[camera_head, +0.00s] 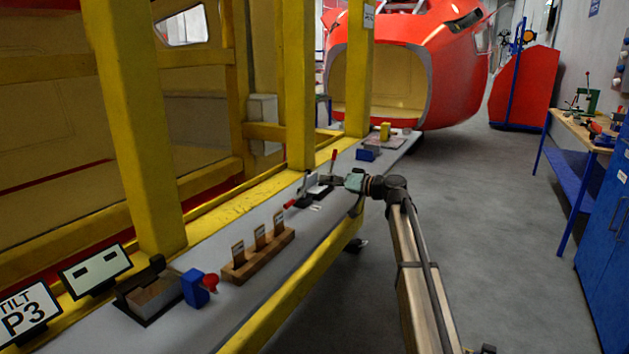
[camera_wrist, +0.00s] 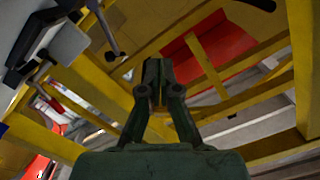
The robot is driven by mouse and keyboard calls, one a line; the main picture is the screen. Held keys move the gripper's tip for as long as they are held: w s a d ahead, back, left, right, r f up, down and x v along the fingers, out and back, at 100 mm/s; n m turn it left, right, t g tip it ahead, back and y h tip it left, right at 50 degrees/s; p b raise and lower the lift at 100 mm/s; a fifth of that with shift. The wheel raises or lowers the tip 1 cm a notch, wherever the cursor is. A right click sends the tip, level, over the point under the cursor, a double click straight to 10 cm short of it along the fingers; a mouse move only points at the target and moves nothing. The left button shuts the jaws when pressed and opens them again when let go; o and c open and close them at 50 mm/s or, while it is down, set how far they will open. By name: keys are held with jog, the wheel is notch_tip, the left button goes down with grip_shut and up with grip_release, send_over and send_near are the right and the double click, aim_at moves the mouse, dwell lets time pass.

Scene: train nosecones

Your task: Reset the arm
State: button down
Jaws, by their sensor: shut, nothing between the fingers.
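My gripper (camera_wrist: 152,82) is shut and empty in the wrist view, its two dark fingers together. In the head view my gripper (camera_head: 328,179) is at the end of my arm, over the grey shelf (camera_head: 225,305) beside a small dark clamp device with red handles (camera_head: 312,185). I cannot tell from the head view whether it touches that device. In the wrist view a dark-and-white fixture (camera_wrist: 62,45) and a metal rod show at the upper left, close to the fingers.
Yellow frame posts (camera_head: 135,130) rise along the shelf. On it stand a wooden block with several cards (camera_head: 258,258), a blue block with a red knob (camera_head: 197,287) and a P3 sign (camera_head: 27,312). A red nosecone (camera_head: 450,70) is behind.

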jog(key=shift+s+d, duration=0.25)
jog(key=shift+d, duration=0.3)
